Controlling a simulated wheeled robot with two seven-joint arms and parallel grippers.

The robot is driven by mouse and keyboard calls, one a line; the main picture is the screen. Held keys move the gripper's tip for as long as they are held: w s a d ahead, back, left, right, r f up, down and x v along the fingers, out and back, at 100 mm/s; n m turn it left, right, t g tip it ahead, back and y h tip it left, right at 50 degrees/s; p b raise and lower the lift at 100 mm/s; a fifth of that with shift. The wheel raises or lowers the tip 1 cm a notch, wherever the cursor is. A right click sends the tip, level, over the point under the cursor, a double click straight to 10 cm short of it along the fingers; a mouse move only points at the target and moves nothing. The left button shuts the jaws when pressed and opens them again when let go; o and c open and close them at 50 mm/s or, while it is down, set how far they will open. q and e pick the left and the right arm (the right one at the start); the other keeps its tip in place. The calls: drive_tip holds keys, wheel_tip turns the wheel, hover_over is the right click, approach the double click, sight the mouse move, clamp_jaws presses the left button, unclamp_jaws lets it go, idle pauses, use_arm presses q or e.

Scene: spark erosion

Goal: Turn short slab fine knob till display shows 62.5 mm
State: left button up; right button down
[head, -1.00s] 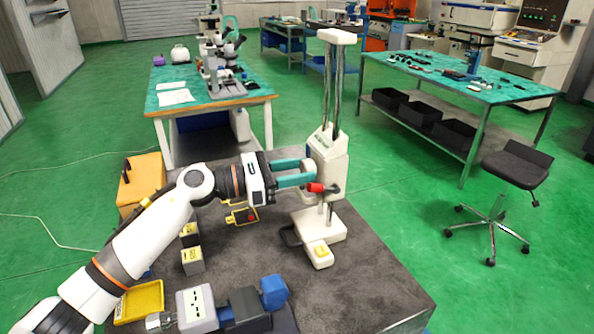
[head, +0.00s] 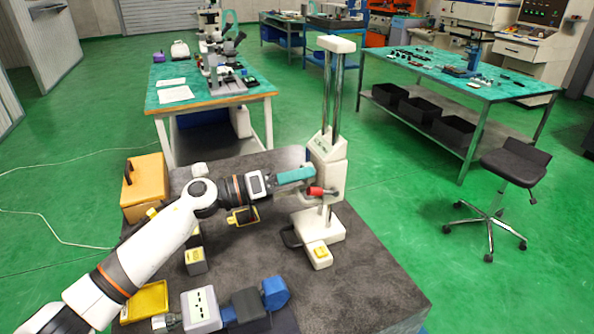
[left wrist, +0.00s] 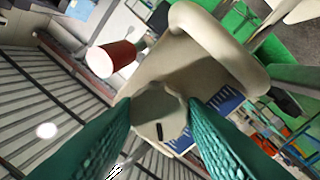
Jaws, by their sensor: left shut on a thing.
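A white height gauge (head: 326,172) with two upright columns stands on the grey stone table. A red-ended handle (head: 316,191) sticks out of its carriage. The display (head: 324,142) on the carriage is too small to read. My left gripper (head: 309,174) is at the carriage's left side, just above the red handle. In the left wrist view, its two teal fingers are shut on a pale faceted knob (left wrist: 158,110) with a short dark mark on its face. The red handle (left wrist: 113,59) is beside it, clear of the fingers. My right gripper is not in view.
The gauge's white base (head: 318,228) has a yellow-marked block at its front. A yellow tray (head: 146,302), an orange case (head: 144,186), a grey box (head: 201,309) and a blue part (head: 275,292) lie on the left and front. The table's front right is clear.

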use_arm(q)
drive_tip(key=shift+n, duration=0.5)
drive_tip(key=o, duration=0.7)
drive_tip(key=b+v, duration=0.3)
drive_tip(key=v, duration=0.9)
